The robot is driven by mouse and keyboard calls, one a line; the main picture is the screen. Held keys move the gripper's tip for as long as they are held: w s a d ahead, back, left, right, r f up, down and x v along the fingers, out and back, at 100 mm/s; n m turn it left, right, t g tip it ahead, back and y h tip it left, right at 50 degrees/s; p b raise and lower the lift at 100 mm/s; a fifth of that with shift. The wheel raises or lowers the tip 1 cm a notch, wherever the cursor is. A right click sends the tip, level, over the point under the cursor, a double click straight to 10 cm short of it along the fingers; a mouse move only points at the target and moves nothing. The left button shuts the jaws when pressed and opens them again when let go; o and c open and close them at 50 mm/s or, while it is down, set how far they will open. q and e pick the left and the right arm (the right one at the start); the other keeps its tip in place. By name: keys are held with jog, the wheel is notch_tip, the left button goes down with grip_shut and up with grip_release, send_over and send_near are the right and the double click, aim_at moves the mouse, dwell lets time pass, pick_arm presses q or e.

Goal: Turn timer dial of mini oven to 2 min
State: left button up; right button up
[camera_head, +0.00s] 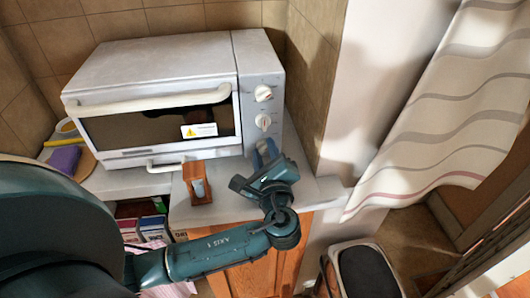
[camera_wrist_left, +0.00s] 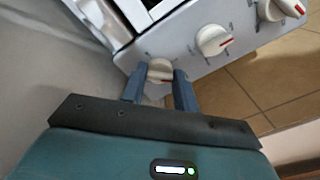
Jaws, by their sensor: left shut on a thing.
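A white mini oven (camera_head: 165,62) stands on the counter with its door shut. Its control panel carries three white dials in a column. The top dial (camera_head: 263,93) and the middle dial (camera_head: 263,121) are plain in the head view. My left gripper (camera_head: 265,152) is at the lowest dial and covers it there. In the left wrist view the lowest dial (camera_wrist_left: 160,70) sits between my left gripper's two fingers (camera_wrist_left: 160,84), which are shut on it. The middle dial (camera_wrist_left: 214,40) shows a red mark. The lowest dial's setting is too small to read. My right gripper is out of view.
A small wooden object (camera_head: 197,182) stands on the counter in front of the oven, left of my left gripper. A purple item (camera_head: 64,159) lies left of the oven. A tiled wall is close on the oven's right. A bin (camera_head: 365,272) stands on the floor.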

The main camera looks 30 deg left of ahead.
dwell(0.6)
pick_arm(q)
jog(key=o, duration=1)
jog(key=shift+c, duration=0.2)
